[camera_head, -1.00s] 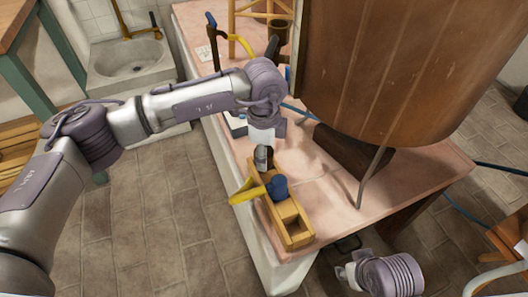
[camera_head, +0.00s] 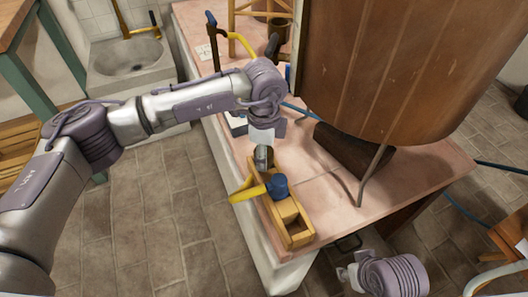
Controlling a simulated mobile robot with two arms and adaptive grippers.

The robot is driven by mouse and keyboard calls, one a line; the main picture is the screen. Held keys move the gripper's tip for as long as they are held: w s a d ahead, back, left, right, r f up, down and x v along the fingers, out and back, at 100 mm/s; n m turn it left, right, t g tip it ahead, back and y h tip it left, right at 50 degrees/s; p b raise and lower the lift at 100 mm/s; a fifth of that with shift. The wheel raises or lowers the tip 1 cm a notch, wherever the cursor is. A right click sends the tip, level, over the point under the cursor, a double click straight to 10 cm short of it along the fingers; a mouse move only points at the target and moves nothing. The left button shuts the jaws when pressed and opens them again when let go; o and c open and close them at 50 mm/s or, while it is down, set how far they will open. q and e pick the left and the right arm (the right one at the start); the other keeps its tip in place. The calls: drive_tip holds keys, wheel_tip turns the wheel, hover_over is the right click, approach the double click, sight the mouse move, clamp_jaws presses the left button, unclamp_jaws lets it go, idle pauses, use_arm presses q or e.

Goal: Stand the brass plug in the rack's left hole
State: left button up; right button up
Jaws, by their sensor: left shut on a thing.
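The wooden rack (camera_head: 296,238) is a long yellow block with square recesses at its near end, lying along the table's left edge. My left gripper (camera_head: 263,160) points down at the rack's far end, its fingers shut. A small brownish, brass-like round piece (camera_head: 269,152) shows right at the fingers and looks like the plug in their grip. The fingers hide most of it, and I cannot tell whether it is in a hole. The far hole is hidden too. My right gripper (camera_head: 348,274) is low, off the table's near edge; its fingers are too small to read.
A blue-headed piece (camera_head: 278,186) with a yellow handle (camera_head: 247,191) lies across the rack's middle, close to my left gripper. A large wooden vat (camera_head: 400,70) on metal legs stands over the pink tabletop (camera_head: 325,205) to the right. A sink (camera_head: 128,53) is at the far left.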

drive_tip(key=shift+w+r, duration=0.1)
drive_tip(key=shift+r, duration=0.1)
drive_tip(key=shift+f, duration=0.1)
use_arm(q)
drive_tip(key=shift+f, duration=0.15)
use_arm(e)
drive_tip(key=shift+r, duration=0.25)
drive_tip(key=shift+s, duration=0.2)
idle(0.5)
use_arm(q)
drive_tip(key=shift+f, duration=0.2)
idle(0.4)
drive_tip(key=o, duration=1.3)
use_arm(e)
drive_tip(key=shift+w+r, duration=0.1)
